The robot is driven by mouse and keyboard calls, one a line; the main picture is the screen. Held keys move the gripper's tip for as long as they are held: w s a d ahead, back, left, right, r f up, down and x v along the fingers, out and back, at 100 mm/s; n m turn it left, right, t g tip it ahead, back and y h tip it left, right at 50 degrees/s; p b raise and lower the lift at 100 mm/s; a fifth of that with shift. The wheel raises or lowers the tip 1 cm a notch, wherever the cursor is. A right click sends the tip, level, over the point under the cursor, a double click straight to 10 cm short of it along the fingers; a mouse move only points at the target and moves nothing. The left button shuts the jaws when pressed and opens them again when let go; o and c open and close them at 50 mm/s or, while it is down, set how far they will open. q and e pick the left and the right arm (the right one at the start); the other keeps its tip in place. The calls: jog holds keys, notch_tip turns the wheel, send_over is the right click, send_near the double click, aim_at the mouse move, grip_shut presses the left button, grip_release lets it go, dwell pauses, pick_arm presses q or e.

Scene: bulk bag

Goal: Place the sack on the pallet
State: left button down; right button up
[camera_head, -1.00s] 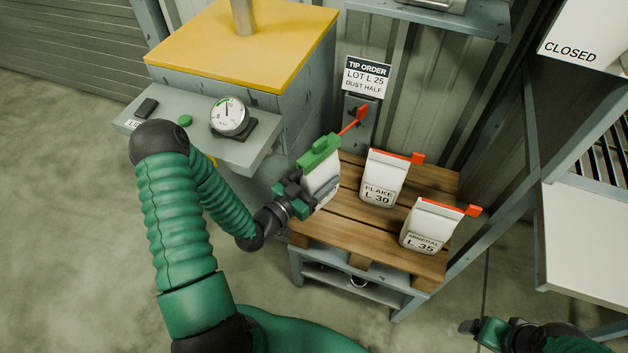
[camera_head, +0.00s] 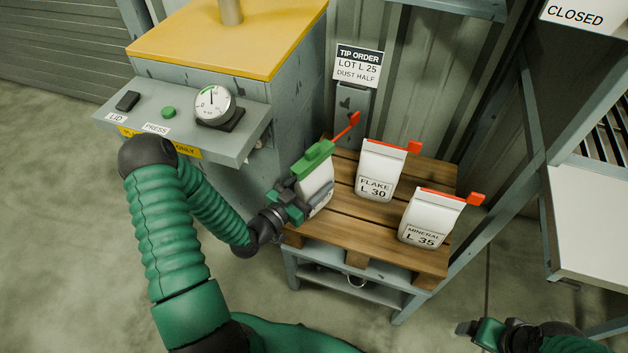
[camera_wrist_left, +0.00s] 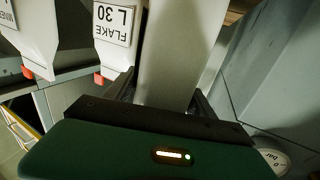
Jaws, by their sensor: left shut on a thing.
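My left gripper (camera_head: 292,200) is shut on a white sack (camera_head: 317,192) with a green top clip. The sack is at the left end of the wooden pallet (camera_head: 345,232) and leans slightly; I cannot tell whether its base touches the boards. In the left wrist view the held sack (camera_wrist_left: 172,55) fills the middle between the fingers. Its label is not visible. The white FLAKE L 30 sack (camera_head: 378,168) and the MINERAL L 35 sack (camera_head: 428,218), both with red clips, stand on the pallet to the right. My right gripper (camera_head: 470,328) is at the lower right edge, its fingers unclear.
The pallet sits on a grey stand (camera_head: 375,280). A grey machine with a yellow top (camera_head: 235,40), a gauge (camera_head: 214,104) and buttons stands at left. A TIP ORDER sign (camera_head: 358,66) reads LOT L 25, DUST HALF. A grey post (camera_head: 480,210) borders the right.

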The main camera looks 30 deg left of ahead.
pick_arm(q)
jog(key=shift+f+b, duration=0.4)
jog(key=shift+c, duration=1.2)
grip_release()
jog(key=shift+s+f, duration=0.1)
jog(key=s+a+p, duration=0.2)
jog(key=s, duration=1.4)
jog(key=shift+s+a, duration=0.25)
jog(key=shift+a, duration=0.1)
